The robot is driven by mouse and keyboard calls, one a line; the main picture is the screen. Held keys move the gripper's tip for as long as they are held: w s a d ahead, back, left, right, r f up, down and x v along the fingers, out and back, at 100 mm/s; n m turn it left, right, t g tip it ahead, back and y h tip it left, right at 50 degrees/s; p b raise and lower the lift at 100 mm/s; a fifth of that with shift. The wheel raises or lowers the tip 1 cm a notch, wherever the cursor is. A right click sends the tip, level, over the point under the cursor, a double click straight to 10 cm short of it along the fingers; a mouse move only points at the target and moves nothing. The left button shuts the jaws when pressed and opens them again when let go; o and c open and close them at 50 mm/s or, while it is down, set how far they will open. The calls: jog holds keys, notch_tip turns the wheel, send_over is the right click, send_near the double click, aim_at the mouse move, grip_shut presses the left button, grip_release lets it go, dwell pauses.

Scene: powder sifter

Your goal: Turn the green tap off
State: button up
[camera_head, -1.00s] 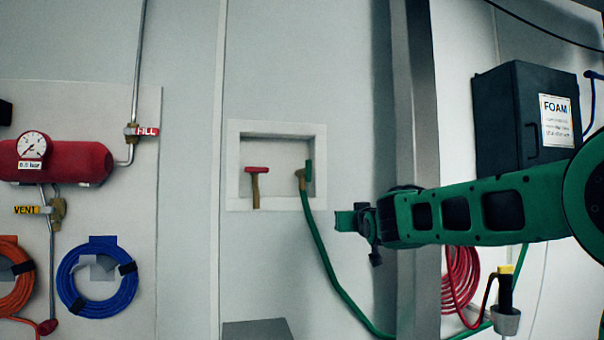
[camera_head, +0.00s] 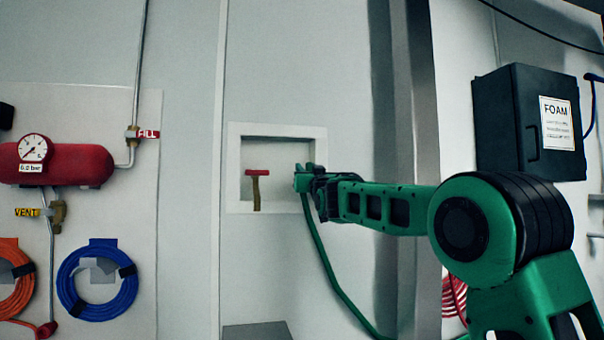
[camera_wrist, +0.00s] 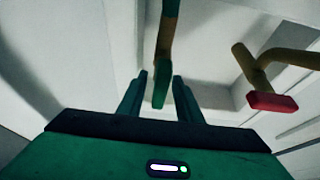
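The green tap is a brass valve with a green handle (camera_wrist: 161,88), seen in the wrist view pointing down between my two fingers. My gripper (camera_wrist: 159,76) is open around the handle, with a gap visible on either side. In the head view my gripper (camera_head: 301,179) is at the right side of the white wall recess and covers most of the green tap. A green hose (camera_head: 323,255) hangs down from there.
A red-handled tap (camera_head: 257,173) stands in the same recess (camera_head: 235,170), left of my gripper; its red handle (camera_wrist: 272,102) is at the right in the wrist view. A dark FOAM box (camera_head: 495,125) hangs at right. A grey block (camera_head: 256,331) sits below the recess.

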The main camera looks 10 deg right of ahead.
jog(key=shift+x, duration=1.1)
